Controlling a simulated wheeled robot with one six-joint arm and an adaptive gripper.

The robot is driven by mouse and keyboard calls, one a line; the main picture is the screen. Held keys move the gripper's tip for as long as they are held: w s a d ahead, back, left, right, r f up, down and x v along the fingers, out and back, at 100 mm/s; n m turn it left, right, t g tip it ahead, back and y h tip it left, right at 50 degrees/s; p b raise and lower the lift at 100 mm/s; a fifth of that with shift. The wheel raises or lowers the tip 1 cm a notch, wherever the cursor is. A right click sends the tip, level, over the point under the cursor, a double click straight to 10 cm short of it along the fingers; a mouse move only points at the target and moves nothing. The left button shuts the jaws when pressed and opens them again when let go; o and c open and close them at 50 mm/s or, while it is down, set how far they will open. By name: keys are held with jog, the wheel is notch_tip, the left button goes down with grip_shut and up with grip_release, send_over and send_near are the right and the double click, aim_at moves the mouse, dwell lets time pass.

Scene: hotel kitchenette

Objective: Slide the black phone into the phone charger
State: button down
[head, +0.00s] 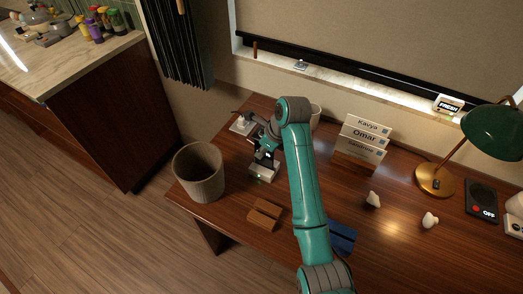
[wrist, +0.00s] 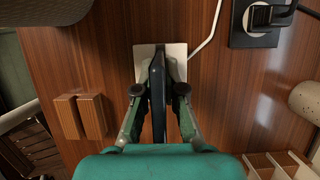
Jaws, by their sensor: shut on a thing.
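My gripper (wrist: 157,92) is shut on the black phone (wrist: 157,75), which stands on edge between the two fingers in the wrist view. The white phone charger (wrist: 178,52) lies behind the phone's far end, with a white cable running up and right from it. The phone is over the middle of the charger; I cannot tell whether it is seated in it or just above. In the head view my gripper (head: 262,152) is right above the charger (head: 264,174), and the arm and fingers hide most of the phone.
A ribbed bin (head: 198,174) stands left of the charger. A slotted wooden block (head: 265,215) is in front. A black socket with a plug (wrist: 262,22) is beyond the charger. Name cards (head: 364,138), a lamp (head: 435,181) and small white items (head: 373,200) stand to the right.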

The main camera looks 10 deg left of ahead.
jog(key=c, duration=1.2)
grip_release()
